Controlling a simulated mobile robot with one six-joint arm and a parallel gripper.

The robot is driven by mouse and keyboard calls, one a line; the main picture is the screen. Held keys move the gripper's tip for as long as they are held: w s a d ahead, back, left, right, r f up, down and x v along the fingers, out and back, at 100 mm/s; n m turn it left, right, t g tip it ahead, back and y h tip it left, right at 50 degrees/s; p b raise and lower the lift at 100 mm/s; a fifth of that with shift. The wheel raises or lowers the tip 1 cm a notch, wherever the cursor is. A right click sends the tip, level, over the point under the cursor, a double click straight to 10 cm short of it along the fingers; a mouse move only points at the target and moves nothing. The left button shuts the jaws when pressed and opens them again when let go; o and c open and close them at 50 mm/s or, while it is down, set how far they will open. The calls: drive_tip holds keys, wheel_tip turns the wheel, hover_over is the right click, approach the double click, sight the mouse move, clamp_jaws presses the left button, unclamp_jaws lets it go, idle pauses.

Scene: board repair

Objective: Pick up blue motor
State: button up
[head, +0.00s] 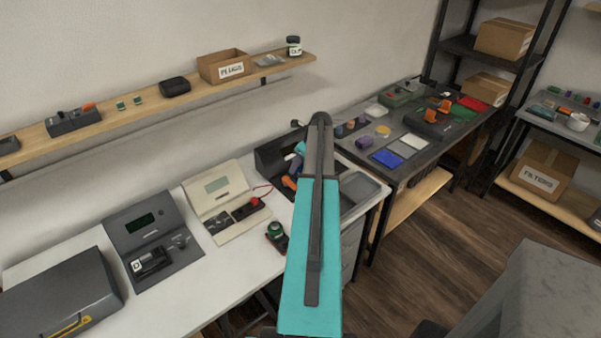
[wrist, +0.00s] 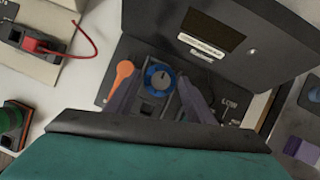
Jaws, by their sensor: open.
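The blue motor (wrist: 158,76) shows in the wrist view as a blue ring with a grey centre, on the bed of a black test station (wrist: 225,45). My gripper (wrist: 160,88) is open. Its two grey fingers appear on either side of the motor, one left and one right. I cannot tell whether they touch it or how far above it they are.
A cream meter (head: 215,190) with a red lead, a green-topped item (head: 277,232) and a grey tray (head: 358,192) are nearby. A wooden shelf (head: 180,97) runs along the wall.

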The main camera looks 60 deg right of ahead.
drive_tip(key=shift+x, duration=1.15)
drive_tip(key=c, duration=0.9)
drive_tip(key=shift+o, duration=0.2)
drive_tip(key=shift+r, duration=0.15)
drive_tip(key=shift+r+b, duration=1.25)
drive_tip(key=shift+r, duration=3.65)
